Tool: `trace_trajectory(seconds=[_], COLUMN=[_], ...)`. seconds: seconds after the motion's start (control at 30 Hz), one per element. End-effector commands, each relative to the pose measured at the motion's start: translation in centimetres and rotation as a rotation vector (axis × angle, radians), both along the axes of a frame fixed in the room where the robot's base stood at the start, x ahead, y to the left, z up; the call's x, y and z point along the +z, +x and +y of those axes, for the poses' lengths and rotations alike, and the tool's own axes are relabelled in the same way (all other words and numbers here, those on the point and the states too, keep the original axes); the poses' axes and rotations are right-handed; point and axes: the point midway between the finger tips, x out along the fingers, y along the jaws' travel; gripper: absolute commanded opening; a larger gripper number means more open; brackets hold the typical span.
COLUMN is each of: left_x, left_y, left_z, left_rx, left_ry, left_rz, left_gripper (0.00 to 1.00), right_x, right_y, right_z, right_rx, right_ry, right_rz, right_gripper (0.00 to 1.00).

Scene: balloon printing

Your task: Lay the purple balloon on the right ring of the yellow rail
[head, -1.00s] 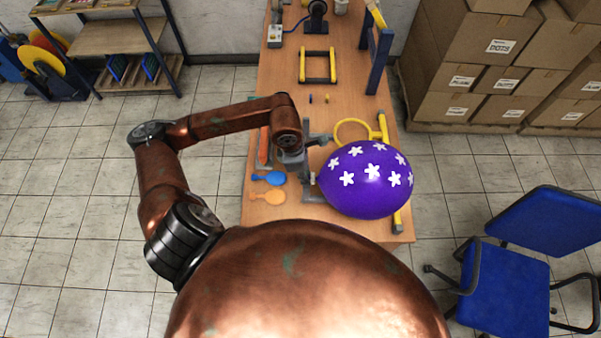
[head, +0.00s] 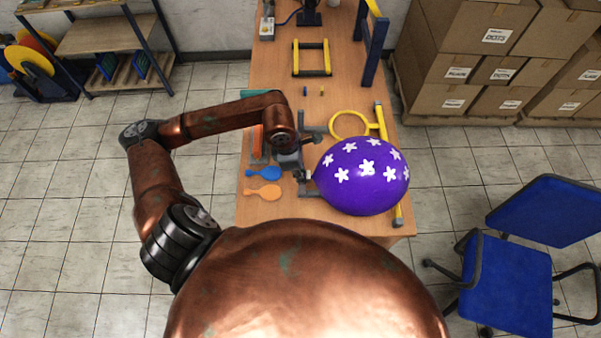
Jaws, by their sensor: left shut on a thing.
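A big purple balloon (head: 362,177) with white flowers is inflated over the right front part of the table. My left gripper (head: 308,178) is at the balloon's left side and is shut on it, at its neck end; the fingertips are small and partly hidden. The yellow rail (head: 380,118) runs along the table's right side, and its front end (head: 398,214) shows beyond the balloon. One yellow ring (head: 333,124) of the rail shows behind the balloon. The balloon covers the middle of the rail and any other ring there. My right gripper is not in view.
A blue deflated balloon (head: 264,173) and an orange one (head: 263,192) lie on the table (head: 285,210) left of the gripper. A yellow-and-black frame (head: 311,73) and a blue stand (head: 376,48) are farther back. A blue chair (head: 508,283) stands right of the table.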

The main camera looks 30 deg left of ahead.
Motion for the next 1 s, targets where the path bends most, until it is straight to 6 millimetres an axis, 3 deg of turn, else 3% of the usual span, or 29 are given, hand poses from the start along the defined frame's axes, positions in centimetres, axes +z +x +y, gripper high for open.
trace_trajectory(seconds=[1.0], left_x=[-0.31], left_y=[0.01], left_z=[-0.17], left_rx=[0.000], left_ry=[0.001], left_rz=[0.003], left_gripper=[0.00], right_x=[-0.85], right_y=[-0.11], right_z=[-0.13], right_rx=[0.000], right_ry=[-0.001], right_rz=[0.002], right_gripper=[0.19])
